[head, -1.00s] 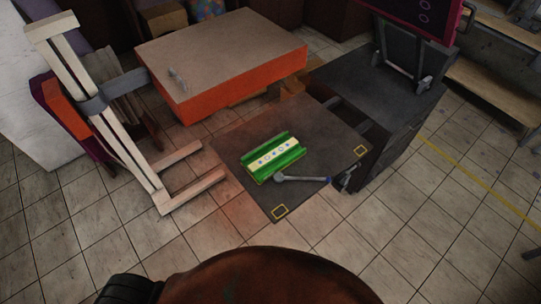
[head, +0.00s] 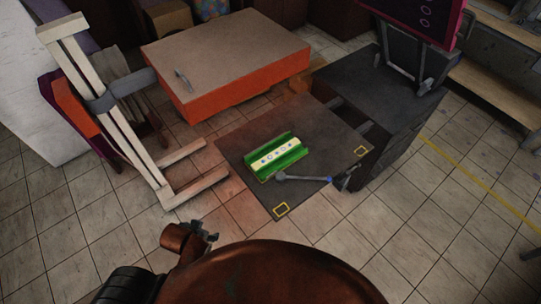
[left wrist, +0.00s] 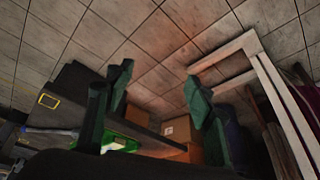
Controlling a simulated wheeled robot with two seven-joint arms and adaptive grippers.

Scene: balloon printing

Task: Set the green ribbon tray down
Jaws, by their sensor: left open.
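The green ribbon tray (head: 277,156) lies on the dark low table (head: 235,150). It is a green trough with a pale strip of blue marks along its middle. My left gripper (head: 211,233) is low at the front, over the floor, apart from the tray and the table. In the left wrist view my left gripper (left wrist: 160,95) has its two dark green fingers spread with nothing between them. A bit of the green tray shows in that view (left wrist: 118,144), partly hidden behind a finger. My right gripper is not in view.
A grey-handled tool (head: 305,178) lies beside the tray on the table. A white wooden frame (head: 130,140) stands at the left. An orange cabinet (head: 235,88) is behind, and a dark cabinet with a screen (head: 385,95) stands at the right. The front floor is clear.

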